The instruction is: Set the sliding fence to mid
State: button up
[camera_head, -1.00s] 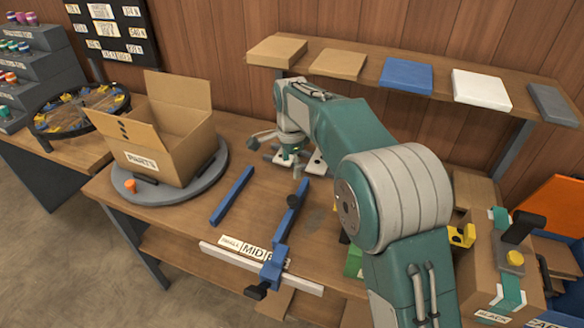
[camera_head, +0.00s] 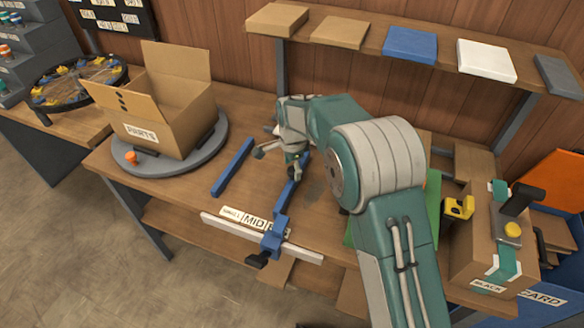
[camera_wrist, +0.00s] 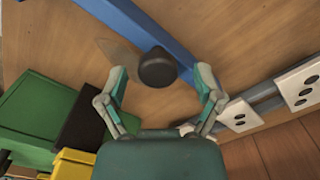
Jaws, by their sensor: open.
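The sliding fence is a blue bar (camera_head: 286,199) with a blue clamp (camera_head: 272,240) on the white front rail (camera_head: 225,226). The clamp sits just right of the MID label (camera_head: 254,222) and partly covers the label beyond it. In the wrist view the fence bar (camera_wrist: 135,22) runs diagonally, with a round black knob (camera_wrist: 157,68) on it. My gripper (camera_wrist: 158,72) is open, with one finger on each side of the knob in that view; I see no clear contact. In the head view my gripper (camera_head: 292,165) is over the fence bar and hides the knob.
A second blue bar (camera_head: 232,168) lies left of the fence, with bare bench between. An open PARTS carton (camera_head: 165,125) stands on a grey turntable (camera_head: 205,160). A taped carton (camera_head: 480,240) is at right. A shelf (camera_head: 350,47) overhangs the back.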

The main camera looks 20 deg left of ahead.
jog(key=shift+d+f, duration=0.1)
jog(key=shift+f, duration=0.05)
grip_shut()
jog(key=shift+a, duration=0.6)
grip_release()
jog(key=shift+f, duration=0.1)
jog(key=shift+d, duration=0.1)
jog(key=shift+d, duration=0.1)
notch_tip(320, 180, up, 12)
